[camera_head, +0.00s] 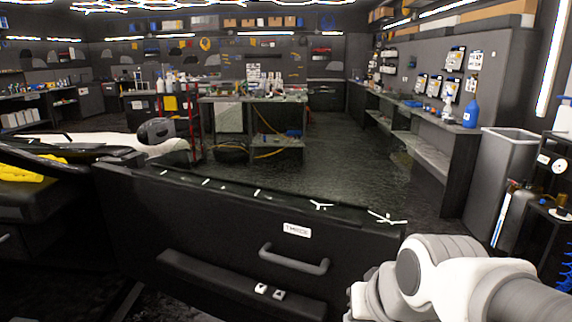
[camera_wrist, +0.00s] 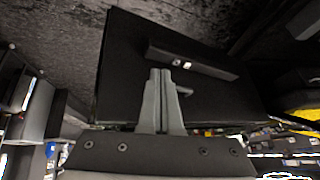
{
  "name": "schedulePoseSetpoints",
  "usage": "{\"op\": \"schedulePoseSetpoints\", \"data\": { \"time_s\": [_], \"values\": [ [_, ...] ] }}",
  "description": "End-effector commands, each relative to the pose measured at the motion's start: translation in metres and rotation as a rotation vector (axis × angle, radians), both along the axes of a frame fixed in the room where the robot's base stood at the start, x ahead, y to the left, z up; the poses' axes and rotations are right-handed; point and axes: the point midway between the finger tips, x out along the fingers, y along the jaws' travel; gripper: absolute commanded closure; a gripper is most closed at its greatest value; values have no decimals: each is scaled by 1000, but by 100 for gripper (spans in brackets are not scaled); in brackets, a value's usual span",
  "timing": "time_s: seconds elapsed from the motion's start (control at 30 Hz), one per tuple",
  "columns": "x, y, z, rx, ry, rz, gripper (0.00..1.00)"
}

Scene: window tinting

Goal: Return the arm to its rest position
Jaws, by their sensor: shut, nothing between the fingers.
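My arm (camera_head: 440,280) reaches in from the lower right corner of the head view, bent in front of a dark door panel (camera_head: 200,230). My gripper is out of sight in the head view. In the wrist view my gripper (camera_wrist: 161,76) has its two grey fingers together, with nothing between them. Behind the fingers, the same dark panel (camera_wrist: 125,60) shows with its armrest ledge (camera_wrist: 205,63). I cannot tell how far the fingertips are from the panel.
The panel has a pull handle (camera_head: 295,260) and white clip-like bits along its top edge. A grey bin (camera_head: 505,165) and a black shelf rack (camera_head: 555,205) stand at the right. A workbench (camera_head: 250,102) stands farther back, with open floor (camera_head: 330,165) before it.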

Motion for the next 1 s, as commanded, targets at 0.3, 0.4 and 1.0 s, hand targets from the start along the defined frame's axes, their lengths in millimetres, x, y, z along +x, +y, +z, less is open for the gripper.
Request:
{"op": "schedulePoseSetpoints", "data": {
  "time_s": [0.3, 0.4, 1.0],
  "values": [
    [-68, -36, 39, -153, 50, -5, 100],
    [-67, -35, 60, -150, 51, -3, 100],
    [-66, -34, 169, -147, 50, -4, 100]
  ]
}}
